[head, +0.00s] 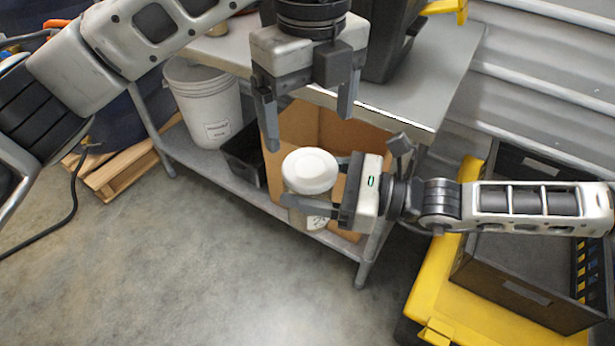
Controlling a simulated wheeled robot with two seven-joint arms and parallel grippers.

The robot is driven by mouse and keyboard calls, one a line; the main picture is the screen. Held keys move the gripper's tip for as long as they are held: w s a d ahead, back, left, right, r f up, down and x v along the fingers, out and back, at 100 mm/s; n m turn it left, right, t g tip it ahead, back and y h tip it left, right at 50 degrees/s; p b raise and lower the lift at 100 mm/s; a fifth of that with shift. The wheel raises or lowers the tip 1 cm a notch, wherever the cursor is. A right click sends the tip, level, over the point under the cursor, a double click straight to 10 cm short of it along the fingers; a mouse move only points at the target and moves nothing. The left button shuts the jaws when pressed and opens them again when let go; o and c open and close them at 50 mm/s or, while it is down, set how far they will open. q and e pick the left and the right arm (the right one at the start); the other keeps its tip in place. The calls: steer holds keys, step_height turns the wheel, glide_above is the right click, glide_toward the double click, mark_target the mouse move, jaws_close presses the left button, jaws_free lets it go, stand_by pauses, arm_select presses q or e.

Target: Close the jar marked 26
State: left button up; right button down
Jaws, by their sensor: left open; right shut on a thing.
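A white jar (317,221) is held upright in the air in front of the metal table. A round white lid (310,169) covers its top; I cannot tell whether it is tight. The label on the jar's side is partly hidden, and only a "2" can be made out. My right gripper (309,187) comes in from the right and is shut on the jar below the lid. My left gripper (308,132) points down just above the lid, open and empty, with its fingers apart and not visibly touching the lid.
A cardboard box (290,125) stands on the table's lower shelf behind the jar, beside a black bin (243,155) and a white bucket (205,105). A yellow cart (440,290) with a dark crate (515,297) is at lower right. The floor at front left is mostly clear.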

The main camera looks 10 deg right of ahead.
mark_target(310, 165)
arm_select(q)
steer(key=shift+f, duration=4)
steer(key=c, duration=1)
steer(key=m, duration=0.8)
steer(key=shift+m, duration=0.4)
steer(key=m, duration=0.7)
